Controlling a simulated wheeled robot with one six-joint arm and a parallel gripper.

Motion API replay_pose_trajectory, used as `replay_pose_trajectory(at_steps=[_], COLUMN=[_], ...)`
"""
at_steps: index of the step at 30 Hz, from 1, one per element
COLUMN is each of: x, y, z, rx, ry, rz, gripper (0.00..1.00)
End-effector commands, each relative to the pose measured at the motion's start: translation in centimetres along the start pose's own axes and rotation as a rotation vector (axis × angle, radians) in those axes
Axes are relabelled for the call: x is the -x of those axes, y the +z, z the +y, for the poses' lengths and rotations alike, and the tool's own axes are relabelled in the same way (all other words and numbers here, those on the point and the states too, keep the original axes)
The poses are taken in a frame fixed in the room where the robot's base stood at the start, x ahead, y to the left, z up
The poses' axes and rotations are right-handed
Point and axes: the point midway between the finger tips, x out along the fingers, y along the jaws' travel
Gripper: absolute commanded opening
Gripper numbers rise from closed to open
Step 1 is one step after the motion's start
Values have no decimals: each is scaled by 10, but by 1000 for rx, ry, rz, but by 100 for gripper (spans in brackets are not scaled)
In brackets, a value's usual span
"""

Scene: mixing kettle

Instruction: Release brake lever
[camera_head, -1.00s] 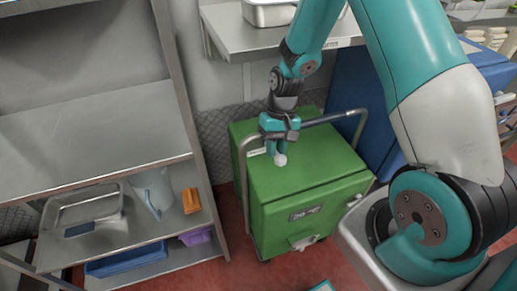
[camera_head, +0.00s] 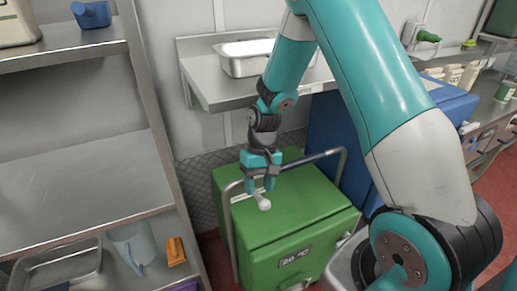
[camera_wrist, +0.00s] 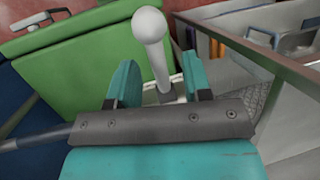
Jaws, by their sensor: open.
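The brake lever, a pale rod with a round white knob (camera_head: 264,205), stands on top of a green wheeled box (camera_head: 305,205). My gripper (camera_head: 260,187) is over the box's top, pointing down beside the knob. In the wrist view the lever (camera_wrist: 150,35) rises between the two teal fingers of my gripper (camera_wrist: 160,85). The fingers are open, with a gap on either side of the rod. The knob sticks out beyond the fingertips. The lever's pale base plate is partly hidden by my gripper.
A grey tubular handle (camera_head: 312,157) runs around the green box's top, close to my gripper. A metal shelf rack (camera_head: 85,170) stands at left. A wall shelf with a steel pan (camera_head: 250,62) is behind. A blue container (camera_head: 345,130) stands behind right.

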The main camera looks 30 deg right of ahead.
Motion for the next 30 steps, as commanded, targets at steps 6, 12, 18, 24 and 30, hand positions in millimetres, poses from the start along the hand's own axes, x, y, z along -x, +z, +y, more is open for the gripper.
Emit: replay_pose_trajectory(at_steps=[6, 12, 18, 24, 30], x=[54, 103, 142, 162, 165], y=[14, 28, 40, 46, 47], z=[-10, -20, -28, -32, -33], rx=[1, 0, -1, -1, -1], ry=[0, -1, 1, 0, 0], rz=[8, 8, 5, 2, 0], gripper=[45, 45, 45, 45, 45])
